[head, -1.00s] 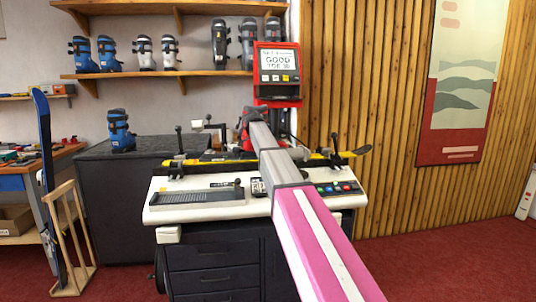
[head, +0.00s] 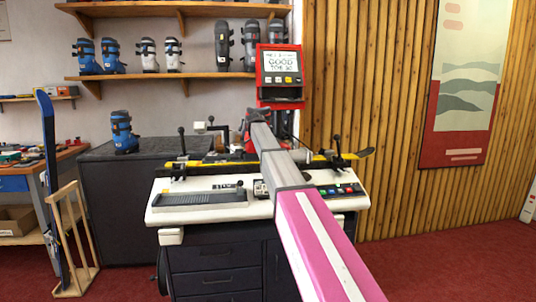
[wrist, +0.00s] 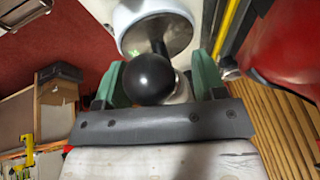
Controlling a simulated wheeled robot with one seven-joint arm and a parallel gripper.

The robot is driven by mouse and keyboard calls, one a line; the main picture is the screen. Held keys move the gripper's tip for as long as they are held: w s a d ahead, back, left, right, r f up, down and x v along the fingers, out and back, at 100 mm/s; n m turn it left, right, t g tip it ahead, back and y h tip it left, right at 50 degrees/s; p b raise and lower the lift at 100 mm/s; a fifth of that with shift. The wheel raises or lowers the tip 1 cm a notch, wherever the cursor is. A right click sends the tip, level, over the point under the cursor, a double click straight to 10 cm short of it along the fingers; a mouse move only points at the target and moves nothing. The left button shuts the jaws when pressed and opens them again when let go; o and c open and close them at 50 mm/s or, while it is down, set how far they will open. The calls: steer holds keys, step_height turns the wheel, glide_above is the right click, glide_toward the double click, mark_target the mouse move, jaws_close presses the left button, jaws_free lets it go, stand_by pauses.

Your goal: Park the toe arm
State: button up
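My gripper (wrist: 163,80) shows in the wrist view with its two green fingers apart. A round black knob (wrist: 149,79) on a dark stem lies between the fingers, close to the left one, with a gap on the right. Behind it is a round, pale metal part (wrist: 155,35). I cannot tell for sure whether this knob belongs to the toe arm. In the head view my arm hides the gripper and much of the machine's middle. The binding bench machine (head: 200,212) holds a black and yellow ski (head: 358,155) lying across it.
A red display unit (head: 281,75) reading "GOOD" stands behind my arm. Upright black-knobbed levers (head: 182,141) rise near the ski. A red surface (wrist: 290,45) is close on the right in the wrist view. A dark cabinet (head: 115,215) with a blue boot (head: 123,133) stands left.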

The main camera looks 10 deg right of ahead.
steer(key=v, duration=1)
steer(key=shift+a+r, duration=0.15)
steer(key=shift+r, duration=0.2)
